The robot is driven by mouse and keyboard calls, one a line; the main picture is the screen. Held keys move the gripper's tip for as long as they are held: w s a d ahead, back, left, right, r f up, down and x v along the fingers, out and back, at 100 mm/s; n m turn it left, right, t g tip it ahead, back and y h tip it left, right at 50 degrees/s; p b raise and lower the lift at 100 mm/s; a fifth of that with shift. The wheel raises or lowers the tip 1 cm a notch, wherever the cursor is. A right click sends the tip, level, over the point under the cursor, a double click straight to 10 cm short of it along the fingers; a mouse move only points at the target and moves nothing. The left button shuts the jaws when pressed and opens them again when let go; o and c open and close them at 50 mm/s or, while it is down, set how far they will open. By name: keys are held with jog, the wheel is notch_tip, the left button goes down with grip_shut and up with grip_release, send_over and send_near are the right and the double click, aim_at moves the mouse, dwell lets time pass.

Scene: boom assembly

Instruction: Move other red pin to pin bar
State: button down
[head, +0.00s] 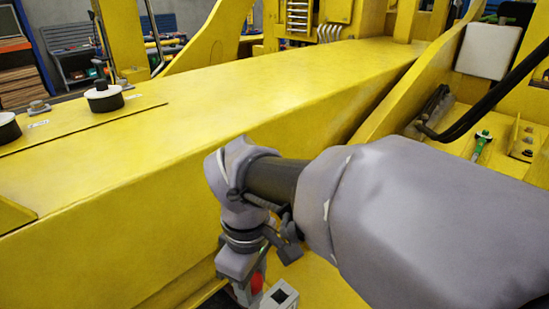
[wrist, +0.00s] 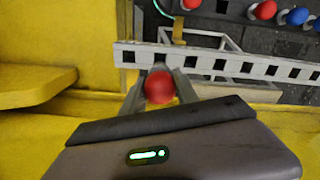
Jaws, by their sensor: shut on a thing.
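My gripper (wrist: 160,90) is shut on a red pin (wrist: 160,86), whose round red head shows between the two fingers. The red head also shows in the head view (head: 257,283), beside my gripper (head: 250,288) at the bottom. The pin bar (wrist: 232,65) is a grey metal bar with a row of square holes. It runs across the wrist view just beyond the fingertips. Its end shows in the head view (head: 281,295), right of the gripper. The pin's shaft is hidden, and I cannot tell whether it touches the bar.
Another red pin (wrist: 265,10) and a blue pin (wrist: 297,16) stand on a dark surface beyond the bar. A further red head (wrist: 191,4) is cut off at the top edge. The large yellow boom (head: 230,90) lies close beside my arm.

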jog(key=shift+r+p, duration=3.4)
jog(key=shift+r, duration=0.25)
jog(key=shift+f, duration=0.1)
jog(key=shift+f, duration=0.1)
